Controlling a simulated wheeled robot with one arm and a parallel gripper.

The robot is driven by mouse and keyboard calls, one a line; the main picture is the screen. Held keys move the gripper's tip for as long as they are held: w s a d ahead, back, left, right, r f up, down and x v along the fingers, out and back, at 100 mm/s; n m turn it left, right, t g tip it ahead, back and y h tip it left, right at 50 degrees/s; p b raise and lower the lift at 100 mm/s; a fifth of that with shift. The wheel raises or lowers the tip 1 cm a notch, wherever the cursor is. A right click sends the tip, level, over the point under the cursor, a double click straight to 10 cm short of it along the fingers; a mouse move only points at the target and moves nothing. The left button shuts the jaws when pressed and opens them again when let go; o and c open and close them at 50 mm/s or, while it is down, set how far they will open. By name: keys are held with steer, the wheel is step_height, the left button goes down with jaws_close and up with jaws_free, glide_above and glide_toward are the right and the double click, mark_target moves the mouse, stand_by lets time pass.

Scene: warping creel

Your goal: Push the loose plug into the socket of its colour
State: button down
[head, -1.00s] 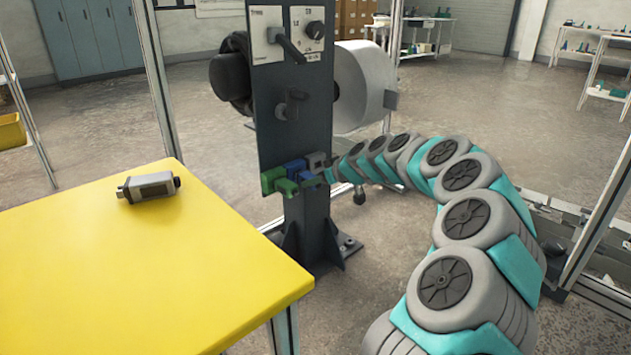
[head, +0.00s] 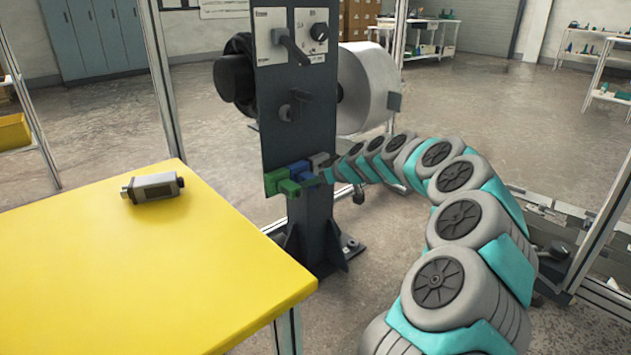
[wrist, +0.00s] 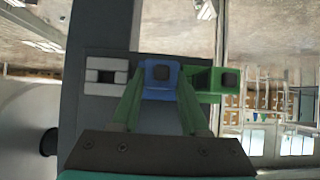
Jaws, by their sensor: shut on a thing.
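A dark panel on a post carries a row of coloured sockets: a green socket (head: 276,180), a blue socket (head: 298,168) and a grey socket (head: 319,160). My gripper (wrist: 160,92) is shut on a blue plug (wrist: 161,72), which shows between the green fingertips. The plug is in line with the blue socket, at or in its mouth; how deep it sits I cannot tell. The blue socket is mostly hidden behind the plug in the wrist view. A green plug (head: 289,187) sits at the green socket.
A yellow table (head: 120,270) stands at the left, with a grey boxy device (head: 155,187) on it. Above the sockets, the panel has a lever (head: 290,45) and a knob (head: 319,31). A large white roll (head: 365,90) is behind it. A frame post (head: 600,210) stands right of my arm.

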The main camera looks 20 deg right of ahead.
steer(key=shift+w, duration=0.1)
steer(key=shift+c, duration=0.5)
jaws_free()
steer(key=v, duration=0.7)
steer(key=shift+r, duration=0.1)
steer(key=v, duration=0.7)
steer(key=shift+s+p, duration=0.3)
steer(key=shift+p, duration=0.1)
